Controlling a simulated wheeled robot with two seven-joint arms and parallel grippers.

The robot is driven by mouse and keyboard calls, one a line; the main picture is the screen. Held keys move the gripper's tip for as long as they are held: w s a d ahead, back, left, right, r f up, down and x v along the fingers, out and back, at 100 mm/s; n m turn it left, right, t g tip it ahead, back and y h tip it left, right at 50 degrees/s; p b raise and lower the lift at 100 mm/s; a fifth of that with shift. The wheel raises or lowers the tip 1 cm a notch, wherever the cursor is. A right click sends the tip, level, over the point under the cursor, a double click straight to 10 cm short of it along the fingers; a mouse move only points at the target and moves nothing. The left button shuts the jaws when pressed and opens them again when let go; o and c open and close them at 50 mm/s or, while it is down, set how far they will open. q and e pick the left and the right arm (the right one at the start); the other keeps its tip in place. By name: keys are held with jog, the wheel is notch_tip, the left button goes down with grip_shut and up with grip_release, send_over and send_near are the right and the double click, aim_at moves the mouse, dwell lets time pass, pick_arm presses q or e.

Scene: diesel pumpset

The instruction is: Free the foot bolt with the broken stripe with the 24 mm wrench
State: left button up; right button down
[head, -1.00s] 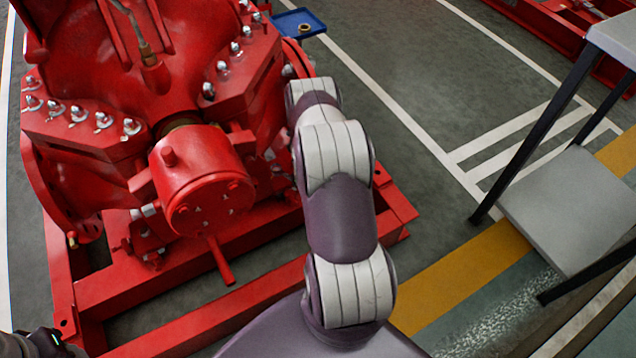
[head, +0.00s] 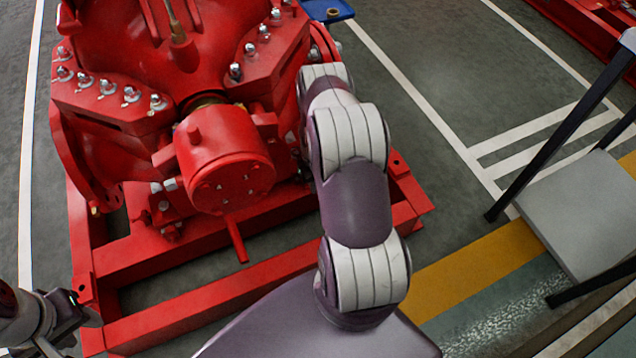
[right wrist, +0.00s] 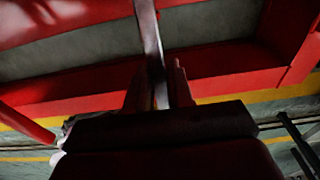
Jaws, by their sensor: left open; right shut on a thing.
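My right arm reaches down beside the red pump (head: 226,160) in the head view, and its gripper is hidden there behind the arm and pump. In the right wrist view my right gripper (right wrist: 158,88) is shut on a long, flat grey metal bar, the wrench (right wrist: 150,40). The wrench's far end runs out of the picture at the top. Small bolts (head: 170,232) show low on the pump near its base frame. I cannot make out a stripe on any of them. My left gripper (head: 82,312) is open at the lower left, near the frame's corner, and appears empty.
The red base frame (head: 205,302) surrounds the pump's foot. A blue tray (head: 328,10) lies on the floor behind. A grey step or stand (head: 580,215) with dark legs is at the right. Grey floor between them is clear.

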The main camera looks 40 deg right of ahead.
jog(key=shift+f, duration=0.2)
jog(key=shift+f+b, duration=0.4)
jog(key=shift+b, duration=0.1)
jog(key=shift+f, duration=0.1)
notch_tip(320, 180, up, 5)
jog(key=p, duration=0.4)
